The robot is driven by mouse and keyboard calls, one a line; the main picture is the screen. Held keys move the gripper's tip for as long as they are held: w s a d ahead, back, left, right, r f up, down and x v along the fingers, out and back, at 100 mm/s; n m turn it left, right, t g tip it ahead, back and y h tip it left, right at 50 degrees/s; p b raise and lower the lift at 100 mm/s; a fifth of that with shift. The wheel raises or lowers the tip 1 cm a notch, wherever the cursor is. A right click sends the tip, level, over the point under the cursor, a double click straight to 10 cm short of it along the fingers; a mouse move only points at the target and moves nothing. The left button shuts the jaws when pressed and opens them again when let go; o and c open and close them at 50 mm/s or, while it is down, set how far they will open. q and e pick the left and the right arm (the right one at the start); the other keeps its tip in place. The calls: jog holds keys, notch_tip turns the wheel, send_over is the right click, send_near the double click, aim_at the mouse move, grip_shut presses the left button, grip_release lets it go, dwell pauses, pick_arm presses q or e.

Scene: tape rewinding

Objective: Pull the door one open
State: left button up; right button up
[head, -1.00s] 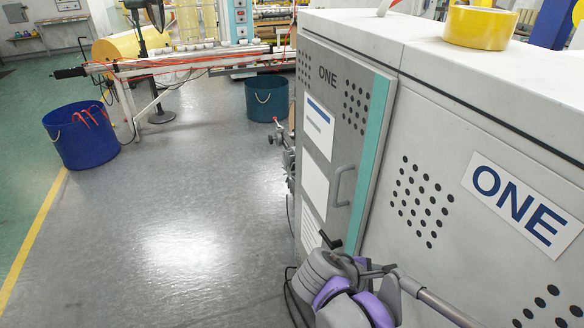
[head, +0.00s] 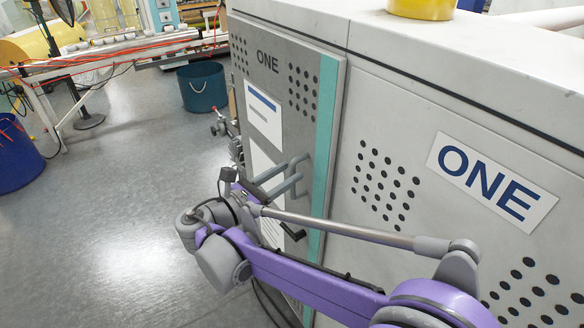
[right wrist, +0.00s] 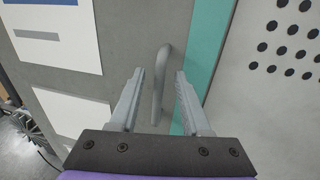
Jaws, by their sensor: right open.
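Door one (head: 296,132) is a grey cabinet panel marked "ONE", with a teal strip along its right edge. It looks closed in the head view. Its grey bar handle (right wrist: 161,75) stands upright in the right wrist view. My right gripper (head: 283,178) is in front of the handle with its fingers pointing at the door. In the right wrist view the gripper (right wrist: 160,70) is open, and the handle shows between the two fingertips. I cannot tell whether either finger touches it. The fingers partly cover the handle in the head view. My left gripper is not in view.
The cabinet side (head: 400,110) with a large "ONE" label (head: 491,175) is right of the door. A yellow tape roll (head: 422,8) sits on top. A teal bin (head: 202,87) and a blue bin (head: 16,155) stand left. The floor (head: 130,190) between is mostly clear.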

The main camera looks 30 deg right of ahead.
jog(key=shift+x, duration=1.3)
grip_shut()
dwell(0.5)
